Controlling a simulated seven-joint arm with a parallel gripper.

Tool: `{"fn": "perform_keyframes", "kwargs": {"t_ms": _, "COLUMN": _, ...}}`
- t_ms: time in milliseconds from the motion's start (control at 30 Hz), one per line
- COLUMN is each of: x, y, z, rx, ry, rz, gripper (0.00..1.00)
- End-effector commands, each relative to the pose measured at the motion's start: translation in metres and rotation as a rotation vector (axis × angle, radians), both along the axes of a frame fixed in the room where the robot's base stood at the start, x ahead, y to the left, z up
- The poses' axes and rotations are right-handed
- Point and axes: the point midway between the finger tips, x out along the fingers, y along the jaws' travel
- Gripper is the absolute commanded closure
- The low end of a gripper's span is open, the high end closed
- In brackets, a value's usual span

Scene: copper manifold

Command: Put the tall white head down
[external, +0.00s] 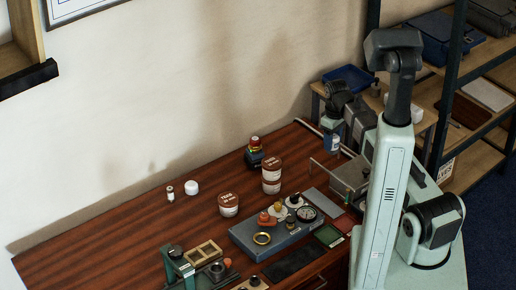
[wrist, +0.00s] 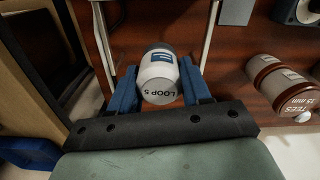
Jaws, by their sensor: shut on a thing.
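A white cylindrical head with a blue label and the lettering "LOOP 5" (wrist: 159,76) sits between the blue fingers of my gripper (wrist: 160,88) in the wrist view. The fingers are shut on its two sides. In the external view the same white and blue head (external: 333,144) shows below my gripper (external: 332,131), near the back right of the wooden bench. Whether its far end touches anything is hidden.
Two brown-lidded tubs (external: 271,176) (external: 228,205) stand left of the gripper. A grey-blue tray with fittings (external: 270,243) lies in front. A thin metal frame (external: 322,170) stands near the held head. A short white cap (external: 191,187) stands at the back left. The bench's left side (external: 105,235) is clear.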

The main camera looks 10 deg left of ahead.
Motion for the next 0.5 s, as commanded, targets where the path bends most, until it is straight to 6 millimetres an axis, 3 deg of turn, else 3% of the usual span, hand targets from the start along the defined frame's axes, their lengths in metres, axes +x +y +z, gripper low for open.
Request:
{"fn": "perform_keyframes", "kwargs": {"t_ms": 267, "x": 0.000, "y": 0.000, "z": 0.010, "rx": 0.000, "ry": -0.001, "rz": 0.000, "gripper": 0.86}}
{"fn": "perform_keyframes", "kwargs": {"t_ms": 500, "x": 0.001, "y": 0.000, "z": 0.039, "rx": 0.001, "ry": -0.002, "rz": 0.000, "gripper": 0.86}}
